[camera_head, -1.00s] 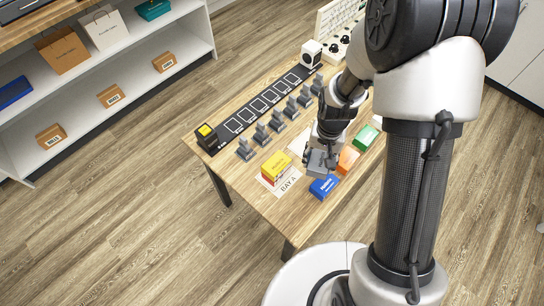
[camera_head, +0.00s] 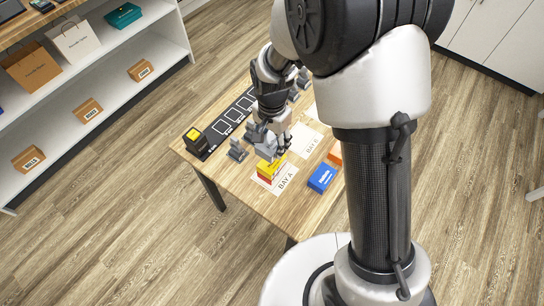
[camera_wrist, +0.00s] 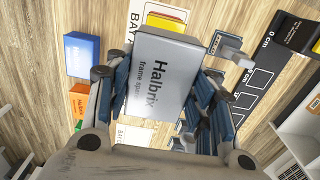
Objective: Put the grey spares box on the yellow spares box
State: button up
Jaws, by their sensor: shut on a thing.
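The grey spares box (camera_head: 266,150) is between the fingers of my gripper (camera_head: 271,143), which is shut on it. In the wrist view the grey box (camera_wrist: 160,75) fills the middle, its lettered face towards the camera, with a finger on each side. The yellow spares box (camera_head: 268,167) is right below it in the head view, in bay A, with red showing under its yellow top. In the wrist view only a strip of the yellow box (camera_wrist: 166,23) shows past the grey box. I cannot tell whether the two boxes touch.
A blue box (camera_head: 321,177) and a partly hidden orange box (camera_head: 335,155) stand to the right. The BAY A card (camera_head: 284,181) lies under the yellow box. Grey fixtures (camera_head: 237,150) stand behind, near a black marked strip (camera_head: 222,128). The front table corner is clear.

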aim_at(272, 141)
jog(key=shift+f+b, duration=0.9)
jog(key=shift+f, duration=2.7)
jog(key=shift+f, duration=0.1)
jog(key=o, duration=1.1)
notch_tip(272, 141, up, 12)
jog(key=p, duration=0.3)
jog(key=shift+r+p, duration=0.2)
jog(key=shift+p, duration=0.1)
jog(key=s+d+r+n+t, duration=0.2)
jog(key=s+d+r, duration=0.3)
jog(key=r, duration=0.4)
jog(key=s+d+r+n+t, duration=0.1)
jog(key=s+d+r+n, duration=0.3)
jog(key=r, duration=0.5)
jog(key=shift+n+t, duration=0.8)
jog(key=shift+s+d+r, duration=0.4)
jog(key=shift+s+d, duration=0.2)
jog(key=shift+s, duration=1.2)
jog(key=shift+s+d+r, duration=0.4)
jog(key=shift+s+d, duration=0.2)
jog(key=shift+s, duration=1.15)
jog(key=shift+s+d+r, duration=0.4)
jog(key=shift+s+d, duration=0.2)
jog(key=shift+s, duration=1.2)
